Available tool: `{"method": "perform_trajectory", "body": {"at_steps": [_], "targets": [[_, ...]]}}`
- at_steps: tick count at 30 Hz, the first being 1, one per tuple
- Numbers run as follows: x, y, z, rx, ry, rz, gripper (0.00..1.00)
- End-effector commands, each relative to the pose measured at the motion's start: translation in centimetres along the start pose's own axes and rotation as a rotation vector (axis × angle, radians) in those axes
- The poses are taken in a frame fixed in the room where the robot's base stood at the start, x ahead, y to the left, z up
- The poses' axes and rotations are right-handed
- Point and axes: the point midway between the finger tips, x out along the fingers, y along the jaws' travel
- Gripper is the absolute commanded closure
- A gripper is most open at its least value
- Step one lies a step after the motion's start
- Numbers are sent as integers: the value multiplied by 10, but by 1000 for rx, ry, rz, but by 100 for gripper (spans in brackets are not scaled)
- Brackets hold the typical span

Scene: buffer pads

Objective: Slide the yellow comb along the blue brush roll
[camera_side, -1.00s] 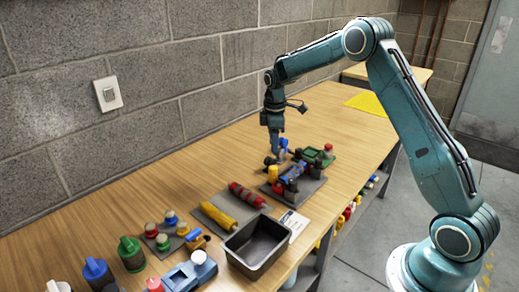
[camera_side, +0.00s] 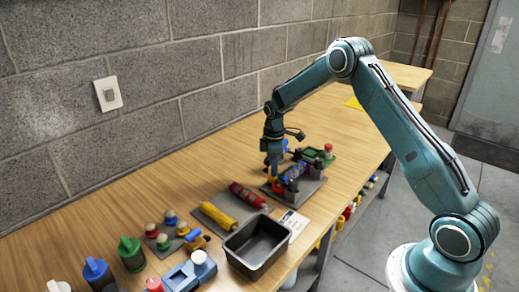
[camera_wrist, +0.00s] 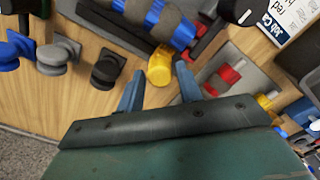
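The yellow comb (camera_wrist: 159,68) shows in the wrist view as a small rounded block beside the near end of the blue brush roll (camera_wrist: 172,28), which has dark grey bands. My gripper (camera_wrist: 160,76) is open, with one blue finger on either side of the comb in that view. I cannot tell whether the fingers touch it. In the side view my gripper (camera_side: 273,175) is low over the roll's fixture and mostly hides the comb. The blue roll with red patches (camera_side: 295,171) lies in its fixture just right of my gripper.
A grey mat with a yellow roll (camera_side: 218,216) and a red roll (camera_side: 248,195) lies nearby. A dark empty bin (camera_side: 257,245) stands in front. Several colored knobs (camera_side: 170,217) stand left. A green fixture (camera_side: 314,155) is behind.

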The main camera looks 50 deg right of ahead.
Motion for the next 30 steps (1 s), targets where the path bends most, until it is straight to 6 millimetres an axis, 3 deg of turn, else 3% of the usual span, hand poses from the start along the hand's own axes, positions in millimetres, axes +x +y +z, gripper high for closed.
{"method": "perform_trajectory", "body": {"at_steps": [2, 6, 8, 17, 30], "targets": [[0, 0, 0, 0, 0, 0, 65], [0, 0, 0, 0, 0, 0, 92], [0, 0, 0, 0, 0, 0, 100], [0, 10, 10, 2, 0, 1, 100], [-1, 71, 70, 3, 1, 3, 100]]}}
